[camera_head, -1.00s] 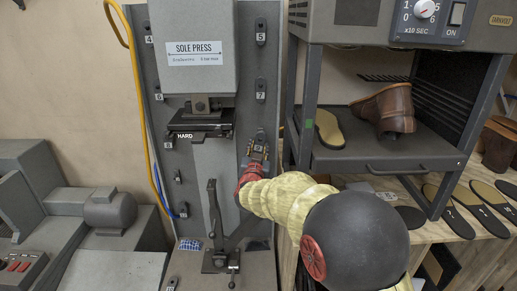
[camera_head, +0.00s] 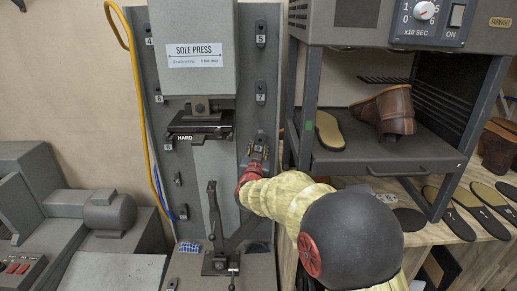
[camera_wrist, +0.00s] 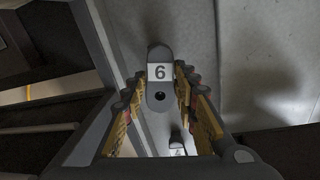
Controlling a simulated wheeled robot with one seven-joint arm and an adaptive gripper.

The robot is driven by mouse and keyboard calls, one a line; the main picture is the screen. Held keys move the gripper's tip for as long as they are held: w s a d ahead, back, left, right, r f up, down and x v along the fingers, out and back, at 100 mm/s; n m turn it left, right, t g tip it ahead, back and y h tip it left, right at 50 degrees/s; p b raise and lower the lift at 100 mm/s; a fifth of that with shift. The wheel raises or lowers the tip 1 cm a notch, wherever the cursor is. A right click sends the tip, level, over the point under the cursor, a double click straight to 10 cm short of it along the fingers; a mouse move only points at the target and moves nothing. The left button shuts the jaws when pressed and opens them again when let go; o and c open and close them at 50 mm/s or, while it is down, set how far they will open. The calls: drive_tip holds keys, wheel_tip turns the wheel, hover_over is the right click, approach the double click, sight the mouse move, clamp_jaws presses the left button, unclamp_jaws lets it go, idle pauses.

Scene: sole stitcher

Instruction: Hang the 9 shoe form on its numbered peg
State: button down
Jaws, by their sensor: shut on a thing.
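My gripper (camera_head: 258,152) is at the grey press panel, below the 7 peg (camera_head: 260,92). Its fingers close around a dark rounded piece (camera_wrist: 160,78) with a white number label. The number reads as 6 in the wrist view, where the panel may be seen upside down, so it may be a 9. The label is too small to read surely in the head view. I cannot tell whether this piece is the shoe form or the peg's plate. No separate shoe form can be made out. Another labelled peg (camera_wrist: 177,145) shows beyond the fingertips.
The sole press (camera_head: 195,50) and its lever (camera_head: 214,215) stand left of my gripper. A metal rack (camera_head: 390,158) with a brown shoe (camera_head: 385,112) and a sole (camera_head: 328,130) stands close on the right.

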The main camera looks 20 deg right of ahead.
drive_tip(key=shift+x, duration=1.05)
idle(0.5)
drive_tip(key=shift+a+r, duration=0.1)
drive_tip(key=c, duration=1.4)
unclamp_jaws()
drive_tip(key=shift+o, duration=0.4)
drive_tip(key=shift+s+a, duration=0.1)
drive_tip(key=shift+s, duration=0.05)
